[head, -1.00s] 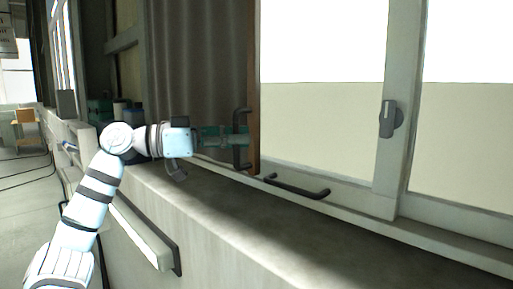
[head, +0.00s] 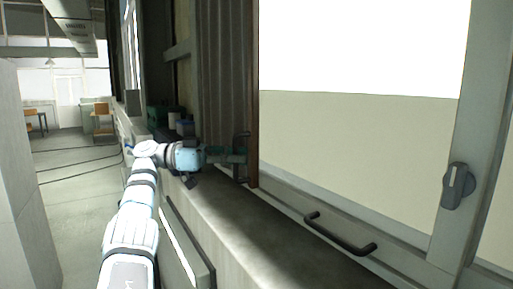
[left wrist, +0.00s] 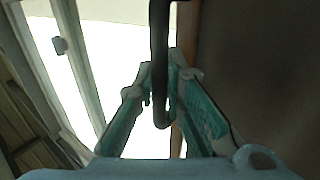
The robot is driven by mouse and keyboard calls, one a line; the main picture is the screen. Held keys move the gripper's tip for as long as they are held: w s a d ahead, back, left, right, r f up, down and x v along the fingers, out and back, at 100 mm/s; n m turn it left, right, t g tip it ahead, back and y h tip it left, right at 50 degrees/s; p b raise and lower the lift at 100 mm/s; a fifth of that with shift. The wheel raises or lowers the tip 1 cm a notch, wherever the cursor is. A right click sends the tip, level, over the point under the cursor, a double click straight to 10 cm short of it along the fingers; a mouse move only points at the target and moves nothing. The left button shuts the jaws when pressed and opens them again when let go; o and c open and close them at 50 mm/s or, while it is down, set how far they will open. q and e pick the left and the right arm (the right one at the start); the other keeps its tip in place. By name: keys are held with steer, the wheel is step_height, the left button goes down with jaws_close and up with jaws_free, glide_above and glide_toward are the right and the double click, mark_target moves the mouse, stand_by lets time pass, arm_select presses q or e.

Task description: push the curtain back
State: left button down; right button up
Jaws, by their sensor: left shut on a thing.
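The grey-brown curtain (head: 224,70) hangs in folds at the left part of the window, with a wooden strip (head: 253,100) along its right edge. A dark upright handle (left wrist: 159,40) is at that edge. My left gripper (head: 239,158) is at the handle, low on the curtain. In the left wrist view my left gripper (left wrist: 163,84) has its teal fingers on either side of the handle and is shut on it. The curtain also fills the right side of that view (left wrist: 255,65). My right gripper is not in view.
A window latch (head: 458,186) and a black bar handle (head: 340,235) are on the window frame to the right. The stone sill (head: 245,225) is bare in front. Dark containers (head: 185,128) stand on the sill beyond my gripper. Open floor (head: 75,190) lies left.

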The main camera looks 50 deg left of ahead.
arm_select(q)
steer(key=shift+a, duration=0.45)
steer(key=c, duration=1.9)
jaws_free()
steer(key=shift+d, duration=0.2)
